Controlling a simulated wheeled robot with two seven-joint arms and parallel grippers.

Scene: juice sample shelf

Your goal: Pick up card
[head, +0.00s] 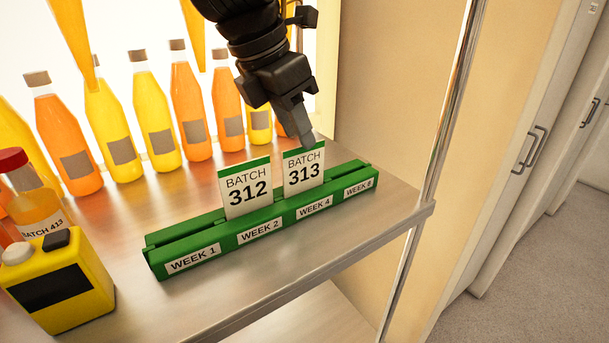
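A green card holder (210,236) lies on the shelf, with slots labelled WEEK 1, WEEK 2, WEEK 4 and WEEK 8. A white card with a green top edge, BATCH 312 (246,188), stands above WEEK 2. A similar card, BATCH 313 (303,172), stands above WEEK 4. My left gripper (303,140) points down from the top, its tip at the upper right edge of the BATCH 313 card. The fingers overlap in this view, so I cannot tell whether they are open, shut or touching the card. My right gripper is not in view.
Several orange and yellow juice bottles (122,150) stand along the back. A red-capped BATCH 413 bottle (33,208) and a yellow box (62,284) stand at the left. A metal post (447,125) rises at the shelf's right front corner. Bare shelf lies in front of the holder.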

